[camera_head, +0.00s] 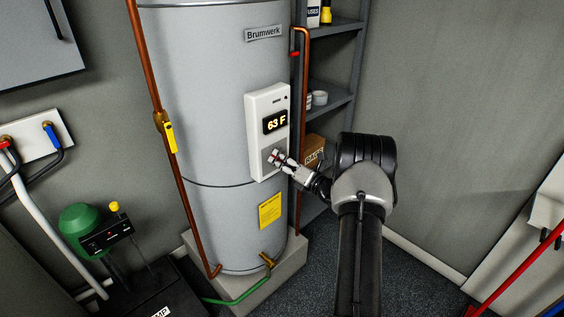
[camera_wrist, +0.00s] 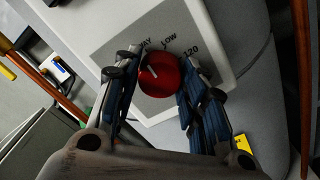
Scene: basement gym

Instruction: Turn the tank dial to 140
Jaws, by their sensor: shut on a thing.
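The grey tank (camera_head: 215,130) stands on a plinth with a white control panel (camera_head: 254,105) on its front. The panel's display (camera_head: 275,121) reads 63 F. In the wrist view the red dial (camera_wrist: 164,77) sits on the panel's grey plate, with a light pointer mark at its upper left. In the head view my gripper (camera_head: 277,157) is at the panel's lower part, covering most of the dial.
Copper pipes (camera_head: 168,160) run up the tank's left side, with a yellow valve handle (camera_head: 170,137). Another copper pipe (camera_head: 304,90) and a grey shelf (camera_head: 332,100) stand at the right. A green pump (camera_head: 86,227) is at the lower left.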

